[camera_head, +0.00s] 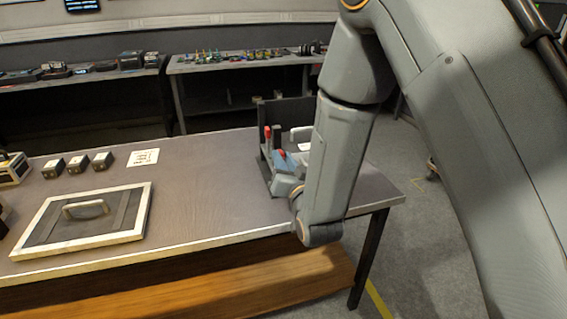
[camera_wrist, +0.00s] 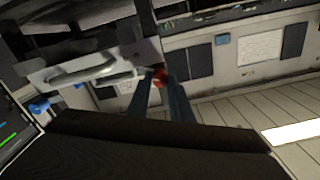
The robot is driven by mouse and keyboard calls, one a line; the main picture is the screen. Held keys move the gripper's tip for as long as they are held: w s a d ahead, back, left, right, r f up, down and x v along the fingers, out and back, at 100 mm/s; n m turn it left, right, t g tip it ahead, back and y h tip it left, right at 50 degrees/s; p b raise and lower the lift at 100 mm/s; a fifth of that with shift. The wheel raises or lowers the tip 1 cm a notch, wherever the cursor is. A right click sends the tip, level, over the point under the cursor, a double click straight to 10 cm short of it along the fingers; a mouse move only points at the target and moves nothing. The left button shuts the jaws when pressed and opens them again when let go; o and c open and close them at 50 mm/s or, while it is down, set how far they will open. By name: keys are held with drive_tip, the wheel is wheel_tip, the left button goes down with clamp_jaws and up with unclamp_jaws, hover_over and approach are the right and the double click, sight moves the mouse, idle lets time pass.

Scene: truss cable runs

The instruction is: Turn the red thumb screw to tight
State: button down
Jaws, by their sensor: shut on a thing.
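The red thumb screw (camera_wrist: 160,76) shows in the wrist view between the tips of my gripper (camera_wrist: 160,82), whose two blue-grey fingers close on it from either side. In the head view a small red piece (camera_head: 282,154) shows at the end of my gripper (camera_head: 284,163), on the dark fixture (camera_head: 287,112) at the right end of the table. It appears to be the same screw. My forearm hides the right part of the fixture. How far the screw is turned cannot be told.
A second red-topped part (camera_head: 267,131) stands upright just left of my gripper. A pale handle (camera_head: 300,133) is on the fixture. A framed panel with a handle (camera_head: 86,208), several small dark boxes (camera_head: 78,166) and a printed card (camera_head: 143,157) lie left. The table between is clear.

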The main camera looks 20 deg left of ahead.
drive_tip(key=m+b, duration=0.6)
drive_tip(key=m, duration=0.7)
drive_tip(key=shift+d+f, duration=0.1)
drive_tip(key=shift+f, duration=0.05)
drive_tip(key=shift+m, duration=0.3)
drive_tip(key=c, duration=1.6)
unclamp_jaws()
drive_tip(key=shift+b+v, duration=0.55)
drive_tip(key=shift+v, duration=3.4)
drive_tip(key=shift+w, duration=0.1)
